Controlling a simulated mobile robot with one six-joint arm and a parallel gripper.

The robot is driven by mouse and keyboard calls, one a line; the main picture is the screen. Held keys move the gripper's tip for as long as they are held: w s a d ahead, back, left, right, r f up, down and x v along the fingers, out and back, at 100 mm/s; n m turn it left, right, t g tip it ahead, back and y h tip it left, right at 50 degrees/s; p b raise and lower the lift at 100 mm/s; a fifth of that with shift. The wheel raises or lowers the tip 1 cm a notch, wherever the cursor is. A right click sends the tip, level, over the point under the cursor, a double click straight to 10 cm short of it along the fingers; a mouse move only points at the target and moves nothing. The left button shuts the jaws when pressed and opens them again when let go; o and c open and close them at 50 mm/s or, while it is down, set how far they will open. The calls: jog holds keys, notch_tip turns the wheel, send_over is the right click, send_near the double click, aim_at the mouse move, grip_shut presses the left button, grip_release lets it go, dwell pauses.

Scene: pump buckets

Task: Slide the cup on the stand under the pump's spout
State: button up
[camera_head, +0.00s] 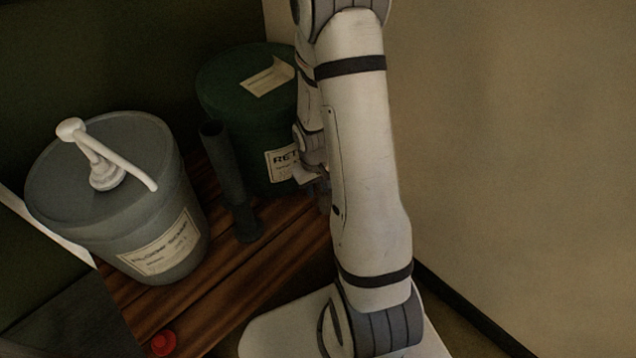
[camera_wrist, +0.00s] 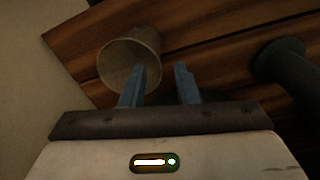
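A pale, open-topped cup (camera_wrist: 117,57) shows at the upper left of the wrist view, over wooden planks. I cannot tell what it rests on. It is hidden behind my arm in the head view. My gripper (camera_wrist: 160,84) is open, fingers apart. The left finger overlaps the cup's right rim; I cannot tell if it is inside the cup or touching it. In the head view my gripper (camera_head: 317,184) is partly hidden by my arm. The white pump (camera_head: 103,168) stands on a grey bucket (camera_head: 150,215), its spout (camera_head: 135,175) pointing down-right.
A dark upright post (camera_head: 225,170) stands between the grey bucket and a green bucket (camera_head: 225,100); a dark post also shows at the wrist view's right (camera_wrist: 292,66). A red knob (camera_head: 163,343) sits on the front of the wooden bench (camera_head: 205,307). A wall (camera_head: 520,150) is at right.

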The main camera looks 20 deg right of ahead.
aim_at(318, 198)
jog(key=f+b, duration=0.2)
jog(key=f, duration=0.4)
jog(key=shift+d, duration=0.2)
jog(key=shift+c, duration=0.6)
grip_shut()
